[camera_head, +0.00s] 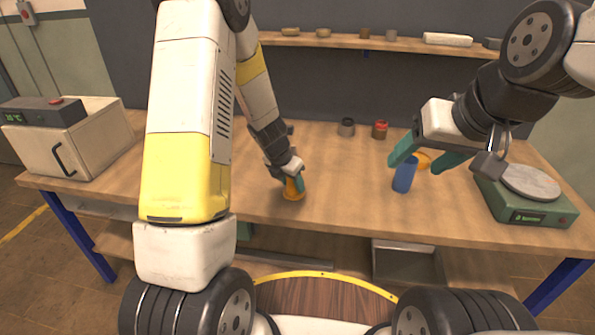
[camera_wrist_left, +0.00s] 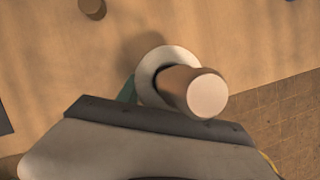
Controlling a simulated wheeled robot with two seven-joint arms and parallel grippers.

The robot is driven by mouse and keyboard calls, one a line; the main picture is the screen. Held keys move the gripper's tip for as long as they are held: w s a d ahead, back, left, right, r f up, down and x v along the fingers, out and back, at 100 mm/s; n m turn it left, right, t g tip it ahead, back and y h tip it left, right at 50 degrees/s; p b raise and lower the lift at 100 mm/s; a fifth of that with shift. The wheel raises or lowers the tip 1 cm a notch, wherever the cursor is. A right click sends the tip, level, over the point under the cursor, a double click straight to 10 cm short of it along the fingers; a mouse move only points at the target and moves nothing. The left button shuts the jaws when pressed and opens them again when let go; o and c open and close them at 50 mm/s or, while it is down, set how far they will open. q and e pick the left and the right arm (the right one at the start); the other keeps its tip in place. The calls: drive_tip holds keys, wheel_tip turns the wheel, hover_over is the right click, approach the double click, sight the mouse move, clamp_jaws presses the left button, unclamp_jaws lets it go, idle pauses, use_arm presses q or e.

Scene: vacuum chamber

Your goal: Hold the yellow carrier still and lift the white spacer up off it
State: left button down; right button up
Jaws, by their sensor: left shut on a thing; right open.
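In the left wrist view a pale ring, which looks like the white spacer (camera_wrist_left: 149,66), sits around a brownish post (camera_wrist_left: 180,84). I cannot make out the white spacer in the head view. My right gripper (camera_head: 428,163) is open, its teal fingers spread above and beside a blue cylinder (camera_head: 405,176), well to the right of the carrier.
An orange piece (camera_head: 423,159) shows behind the blue cylinder. A green scale (camera_head: 532,214) stands at the right, a white box (camera_head: 68,146) at the left. The table between both grippers is clear.

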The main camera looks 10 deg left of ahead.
use_arm(q)
drive_tip(key=shift+w+d+f, duration=0.1)
drive_tip(key=shift+w+f, duration=0.35)
drive_tip(key=shift+w, duration=1.4)
drive_tip(key=shift+w+d+f, duration=0.1)
drive_tip(key=shift+w+f, duration=0.35)
drive_tip(key=shift+w, duration=1.4)
drive_tip(key=shift+w+f, duration=0.45)
drive_tip(key=shift+w, duration=1.4)
drive_tip(key=shift+f, duration=0.15)
drive_tip(key=shift+f, duration=0.25)
drive_tip(key=c, duration=0.8)
unclamp_jaws()
drive_tip(key=shift+o, duration=0.2)
drive_tip(key=c, duration=1.3)
